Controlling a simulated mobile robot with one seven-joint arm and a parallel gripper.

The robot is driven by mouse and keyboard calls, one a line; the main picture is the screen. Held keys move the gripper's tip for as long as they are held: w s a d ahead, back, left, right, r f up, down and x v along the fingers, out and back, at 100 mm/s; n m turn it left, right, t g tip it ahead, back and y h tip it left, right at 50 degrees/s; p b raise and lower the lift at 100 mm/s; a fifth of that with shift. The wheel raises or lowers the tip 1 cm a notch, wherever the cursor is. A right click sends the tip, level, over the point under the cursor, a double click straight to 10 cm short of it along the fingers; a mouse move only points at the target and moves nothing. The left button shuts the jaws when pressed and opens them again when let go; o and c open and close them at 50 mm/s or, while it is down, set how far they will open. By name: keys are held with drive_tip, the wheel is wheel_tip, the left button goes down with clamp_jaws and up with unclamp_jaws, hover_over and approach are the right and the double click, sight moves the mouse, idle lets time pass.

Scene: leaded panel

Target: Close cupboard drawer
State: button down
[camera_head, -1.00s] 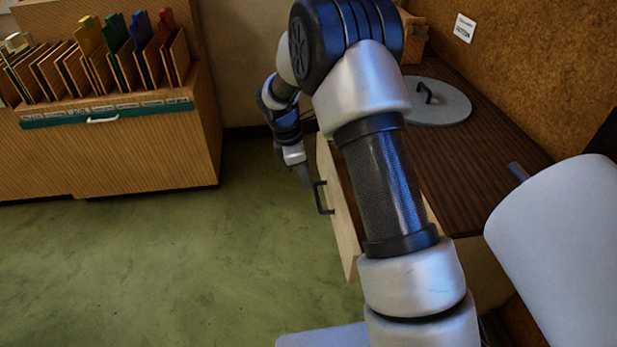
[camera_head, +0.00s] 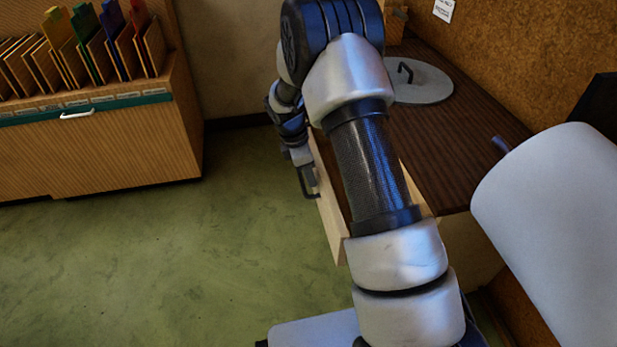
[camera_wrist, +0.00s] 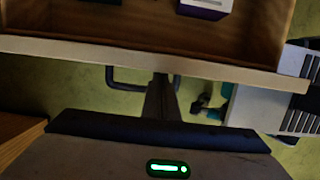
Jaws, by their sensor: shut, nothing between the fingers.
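The cupboard drawer (camera_head: 331,222) stands pulled out from the cupboard (camera_head: 455,140) at the centre of the head view, partly hidden by my arm. Its pale wooden front has a dark bar handle (camera_head: 309,190). In the wrist view the open drawer's front edge (camera_wrist: 215,64) runs across the picture, with the handle (camera_wrist: 125,84) below it. My gripper (camera_wrist: 160,82) is shut and empty, its fingertips right at the outer face of the front, beside or within the handle. I cannot tell whether they touch. In the head view my gripper (camera_head: 304,176) overlaps the handle.
A white and purple box (camera_wrist: 206,8) lies in the drawer. A round grey lid (camera_head: 422,84) lies on the cupboard's dark top. A wooden file cabinet (camera_head: 110,150) with coloured dividers stands at the left. Green floor (camera_head: 200,250) between them is clear.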

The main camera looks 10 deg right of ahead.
drive_tip(key=d+p, duration=0.4)
drive_tip(key=d, duration=2.1)
